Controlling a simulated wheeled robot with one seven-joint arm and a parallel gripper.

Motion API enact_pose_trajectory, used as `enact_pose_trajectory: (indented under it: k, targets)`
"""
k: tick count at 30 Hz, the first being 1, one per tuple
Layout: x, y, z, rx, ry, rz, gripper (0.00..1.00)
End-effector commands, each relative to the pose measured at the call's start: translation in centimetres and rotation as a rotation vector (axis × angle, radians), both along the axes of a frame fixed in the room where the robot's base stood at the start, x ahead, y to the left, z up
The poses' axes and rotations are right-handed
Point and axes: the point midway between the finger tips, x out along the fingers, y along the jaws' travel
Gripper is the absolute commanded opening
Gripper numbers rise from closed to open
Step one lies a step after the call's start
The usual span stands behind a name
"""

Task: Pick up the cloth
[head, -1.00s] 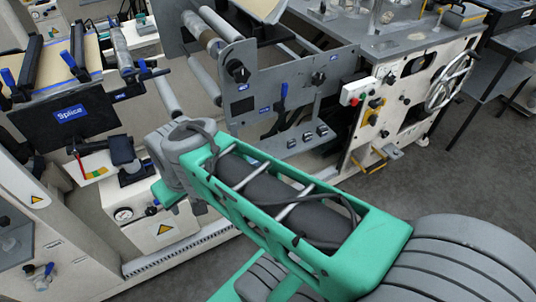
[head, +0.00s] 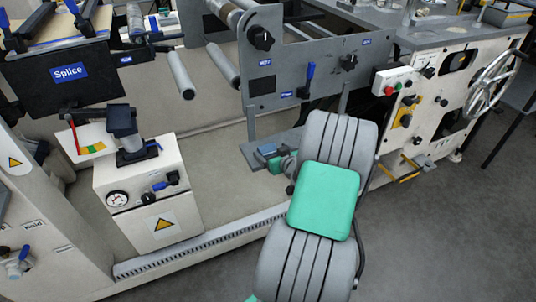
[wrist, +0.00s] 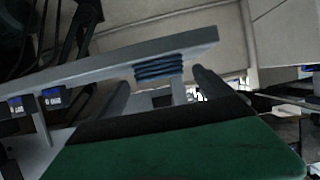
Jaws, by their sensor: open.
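The cloth (wrist: 158,69) shows in the wrist view as a small blue folded stack at the grey shelf's edge. In the head view a small blue patch (head: 267,149) on the low shelf looks like the same cloth, partly hidden by my arm's end. My gripper (wrist: 160,82) is open in the wrist view, with one dark finger on each side of the cloth in the picture. I cannot tell whether the fingers touch it or how far beyond them it lies. In the head view my arm hides most of the gripper.
The grey shelf (head: 252,155) juts from under the machine's grey panel (head: 285,75). A white box with a gauge (head: 150,185) stands to the left, with a roller (head: 181,76) above it. A handwheel (head: 497,80) is at the right. Grey floor (head: 430,235) is free at front right.

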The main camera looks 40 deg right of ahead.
Motion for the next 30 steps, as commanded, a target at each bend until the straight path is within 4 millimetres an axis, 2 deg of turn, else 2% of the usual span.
enact_pose_trajectory:
  k: [3, 6, 12, 30]
  targets:
    - [2.2, -0.3, -0.8, 0.000, 0.001, 0.004, 0.91]
    - [3.0, -0.6, -1.1, 0.000, 0.000, 0.002, 0.91]
    - [3.1, -0.7, -1.0, 0.000, 0.000, 0.001, 0.91]
    - [3.1, -0.7, -1.0, 0.000, 0.001, 0.001, 0.43]
